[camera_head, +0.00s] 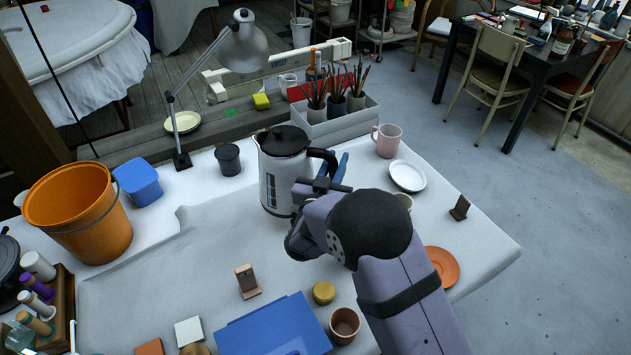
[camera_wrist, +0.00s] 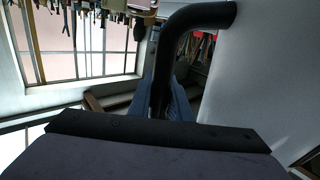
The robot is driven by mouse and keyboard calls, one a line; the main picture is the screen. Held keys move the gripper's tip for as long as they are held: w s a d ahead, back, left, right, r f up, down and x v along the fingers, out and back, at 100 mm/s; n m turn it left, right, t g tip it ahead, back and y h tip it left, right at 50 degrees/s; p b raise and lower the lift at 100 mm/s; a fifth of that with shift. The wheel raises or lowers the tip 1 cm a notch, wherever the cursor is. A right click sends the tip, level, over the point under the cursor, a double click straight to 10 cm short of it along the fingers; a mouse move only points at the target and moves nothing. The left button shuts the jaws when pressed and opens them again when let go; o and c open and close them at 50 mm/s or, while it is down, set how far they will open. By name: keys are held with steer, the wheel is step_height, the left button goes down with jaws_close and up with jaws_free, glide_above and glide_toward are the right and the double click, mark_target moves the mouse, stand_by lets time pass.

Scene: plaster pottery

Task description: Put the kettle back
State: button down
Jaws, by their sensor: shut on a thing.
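The kettle (camera_head: 277,180) is a white and steel jug with a black lid and a black handle. It appears upright at the back middle of the table in the head view; my arm hides part of its lower right side. My gripper (camera_head: 335,170) is at the handle on the kettle's right side, with its blue fingers around it. In the wrist view the black handle (camera_wrist: 160,75) passes between the blue fingers (camera_wrist: 180,100), and the pale kettle body (camera_wrist: 260,60) fills the right side. I cannot tell whether the kettle's base touches the table.
A pink mug (camera_head: 387,140) and white saucer (camera_head: 407,176) stand right of the kettle. A grey brush box (camera_head: 345,122) is behind it. A black cup (camera_head: 228,160), a lamp (camera_head: 180,135) and an orange bucket (camera_head: 80,212) are left. Bare cloth lies front-left of the kettle.

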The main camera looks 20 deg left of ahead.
steer(key=shift+w+a+f+p, duration=0.1)
steer(key=shift+f+p, duration=0.3)
steer(key=shift+f, duration=1.65)
steer(key=shift+f+p, duration=0.4)
steer(key=shift+f, duration=1.7)
steer(key=c, duration=2)
jaws_free()
steer(key=shift+f, duration=0.4)
steer(key=shift+c, duration=0.2)
steer(key=o, duration=0.4)
steer(key=shift+r, duration=0.1)
steer(key=shift+s+r, duration=0.1)
steer(key=shift+s, duration=0.15)
